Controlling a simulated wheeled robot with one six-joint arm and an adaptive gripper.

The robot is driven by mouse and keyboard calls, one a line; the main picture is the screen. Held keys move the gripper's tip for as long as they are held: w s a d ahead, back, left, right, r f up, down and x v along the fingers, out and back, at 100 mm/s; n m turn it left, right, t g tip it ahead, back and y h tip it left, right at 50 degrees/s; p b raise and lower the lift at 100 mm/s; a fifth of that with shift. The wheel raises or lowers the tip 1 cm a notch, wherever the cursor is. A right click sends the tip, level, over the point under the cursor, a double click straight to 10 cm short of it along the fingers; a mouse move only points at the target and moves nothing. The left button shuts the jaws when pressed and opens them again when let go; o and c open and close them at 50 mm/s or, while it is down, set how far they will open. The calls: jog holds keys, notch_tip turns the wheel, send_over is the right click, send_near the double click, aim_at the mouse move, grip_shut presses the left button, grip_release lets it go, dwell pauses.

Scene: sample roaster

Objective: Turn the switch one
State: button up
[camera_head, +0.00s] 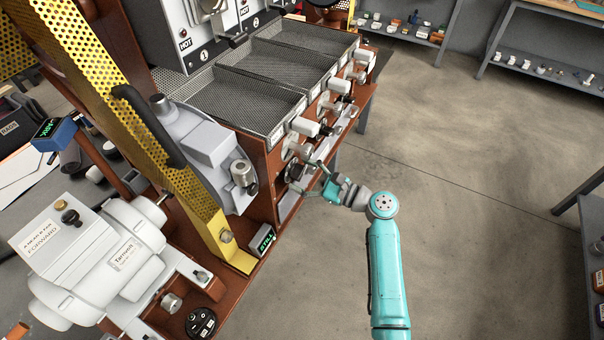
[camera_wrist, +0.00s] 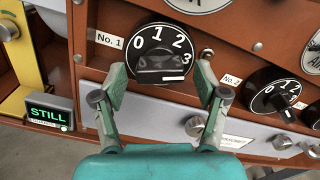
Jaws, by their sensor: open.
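The switch labelled No. 1 is a black round dial (camera_wrist: 160,50) with white digits 0, 1, 2 and 3, on the brown front panel in the wrist view. A white bar shows near its lower right edge. My gripper (camera_wrist: 160,75) is open, with one finger to the left and one to the right of the dial's lower part. Nothing is held; I cannot tell whether the fingers touch it. In the head view my gripper (camera_head: 308,177) is at the roaster's front panel, its fingers spread and partly covering the dial area.
A second dial, No. 2 (camera_wrist: 275,92), is close on the right. A green-lit STILL sign (camera_wrist: 48,113) is at lower left, also in the head view (camera_head: 262,240). Knobs and white handles (camera_head: 304,127) jut from the panel. The floor (camera_head: 460,180) right of the roaster is clear.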

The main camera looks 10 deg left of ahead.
jog(key=shift+a, duration=0.2)
jog(key=c, duration=1.2)
jog(key=shift+o, duration=0.2)
